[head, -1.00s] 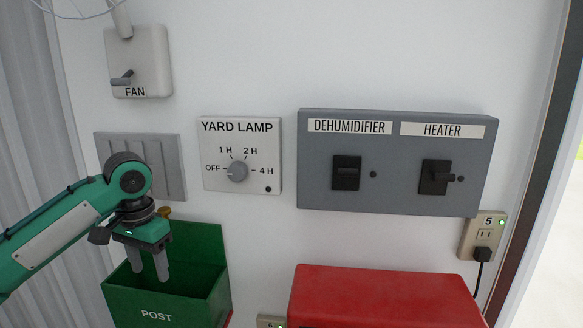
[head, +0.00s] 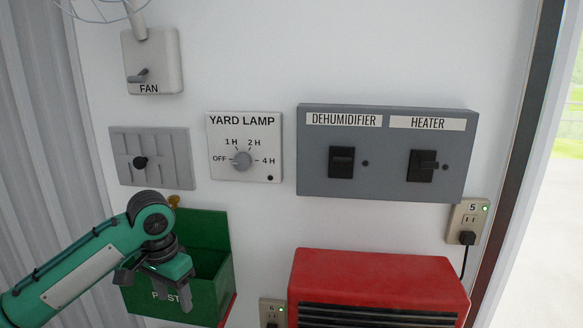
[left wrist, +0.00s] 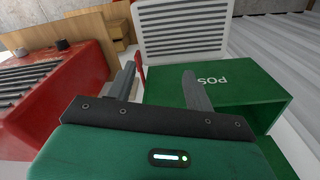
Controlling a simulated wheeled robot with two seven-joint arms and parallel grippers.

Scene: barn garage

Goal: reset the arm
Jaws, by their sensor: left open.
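My left arm comes in from the left in the head view. My left gripper (head: 166,290) is open and empty, pointing down in front of the green POST box (head: 204,292). In the left wrist view both fingers of the left gripper (left wrist: 160,90) stand apart with nothing between them. The green box (left wrist: 225,85) lies beyond the right finger there. I cannot tell if a finger touches it. My right gripper is in neither view.
The wall holds a fan switch (head: 153,60), a grey slatted plate (head: 172,165), a yard lamp timer (head: 218,135) with its knob at OFF, and a grey dehumidifier and heater panel (head: 385,185). A red ribbed unit (head: 385,270) stands at lower right, near outlet 5 (head: 470,212).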

